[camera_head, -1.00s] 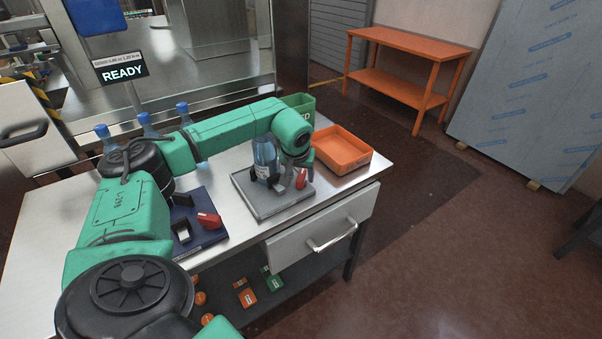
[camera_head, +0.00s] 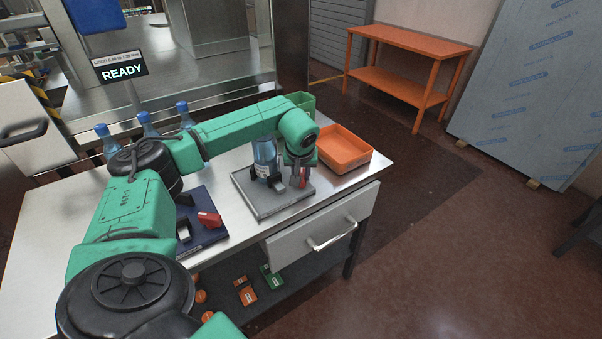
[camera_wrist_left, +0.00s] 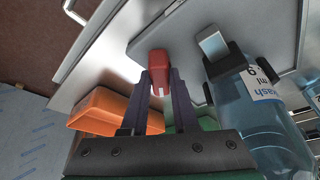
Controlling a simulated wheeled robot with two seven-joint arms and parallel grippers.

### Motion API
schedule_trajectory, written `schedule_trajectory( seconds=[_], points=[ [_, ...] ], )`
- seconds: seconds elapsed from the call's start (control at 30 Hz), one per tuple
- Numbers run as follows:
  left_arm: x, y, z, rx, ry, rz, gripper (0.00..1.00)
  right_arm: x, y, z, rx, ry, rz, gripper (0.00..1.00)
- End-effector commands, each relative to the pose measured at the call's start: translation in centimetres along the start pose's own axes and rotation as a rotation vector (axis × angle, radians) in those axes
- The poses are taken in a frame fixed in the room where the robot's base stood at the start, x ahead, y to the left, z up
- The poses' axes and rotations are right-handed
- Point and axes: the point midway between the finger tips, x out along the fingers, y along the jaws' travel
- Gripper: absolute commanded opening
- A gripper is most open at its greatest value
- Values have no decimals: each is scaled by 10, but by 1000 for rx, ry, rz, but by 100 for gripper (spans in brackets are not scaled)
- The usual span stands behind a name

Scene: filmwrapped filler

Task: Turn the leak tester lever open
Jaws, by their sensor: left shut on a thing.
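The leak tester's grey plate (camera_head: 268,206) lies on the steel bench, and a clear blue bottle (camera_head: 264,153) stands upright on it between dark clamps. The red lever (camera_wrist_left: 158,68) is at the plate's edge, to the left of the bottle in the left wrist view. My left gripper (camera_wrist_left: 160,90) is shut on the red lever, its two dark fingers on either side of it. In the head view my left gripper (camera_head: 301,178) reaches down beside the bottle and mostly hides the lever. My right gripper is not in view.
An orange tray (camera_head: 343,148) stands right behind the gripper, with a green bin beyond. A dark blue fixture with a red part (camera_head: 209,219) sits at the front left. Several blue bottles stand at the bench's back left. A screen (camera_head: 123,72) reads READY.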

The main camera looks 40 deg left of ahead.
Motion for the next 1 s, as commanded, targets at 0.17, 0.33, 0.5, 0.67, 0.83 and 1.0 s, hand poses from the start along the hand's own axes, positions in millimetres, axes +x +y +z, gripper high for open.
schedule_trajectory(
  seconds=[0.17,0.33,0.5,0.67,0.83,1.0],
  points=[
    [-3,2,-2,-134,3,-53,0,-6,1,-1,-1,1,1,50],
    [-3,3,-3,-283,3,-113,0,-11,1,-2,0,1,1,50],
    [-3,4,-3,-433,3,-176,0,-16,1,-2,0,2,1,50],
    [-2,5,-4,-574,4,-233,0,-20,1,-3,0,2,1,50],
    [-2,5,-5,-725,4,-295,0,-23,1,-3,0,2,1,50],
    [-2,6,-6,-875,4,-355,0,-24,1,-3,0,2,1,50]
  ],
)
